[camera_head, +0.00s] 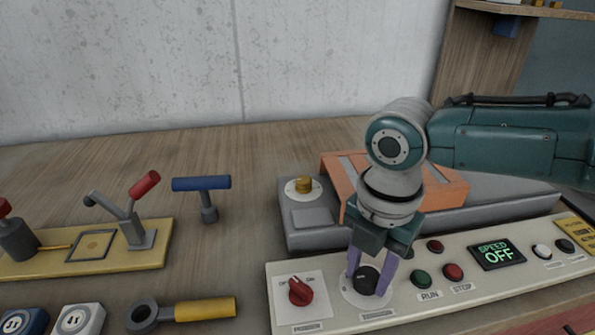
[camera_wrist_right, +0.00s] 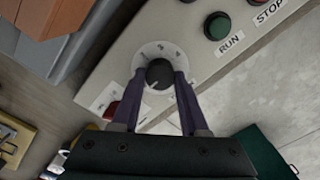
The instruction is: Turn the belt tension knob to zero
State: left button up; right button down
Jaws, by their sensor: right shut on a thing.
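A black round knob (camera_head: 366,279) sits on a white dial plate on the cream control panel (camera_head: 440,300). My right gripper (camera_head: 369,283) comes down from above with its two purple fingers shut on the knob, one on each side. In the right wrist view the knob (camera_wrist_right: 159,74) shows between the fingertips (camera_wrist_right: 160,78), with a pale pointer line and the dial marks around it. My left gripper is not in view.
A red rotary switch (camera_head: 300,291) is left of the knob. Green RUN (camera_head: 420,278) and red STOP (camera_head: 453,272) buttons are right of it. A display (camera_head: 497,254) reads "SPEED OFF". A grey and orange machine (camera_head: 310,225) stands behind. A yellow-handled tool (camera_head: 190,309) lies left.

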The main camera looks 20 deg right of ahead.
aim_at(367, 277)
jog(key=shift+c, duration=2.1)
grip_release()
jog(key=shift+r, duration=0.4)
notch_tip(367, 277, up, 9)
jog(key=p, duration=0.1)
jog(key=shift+a, duration=0.1)
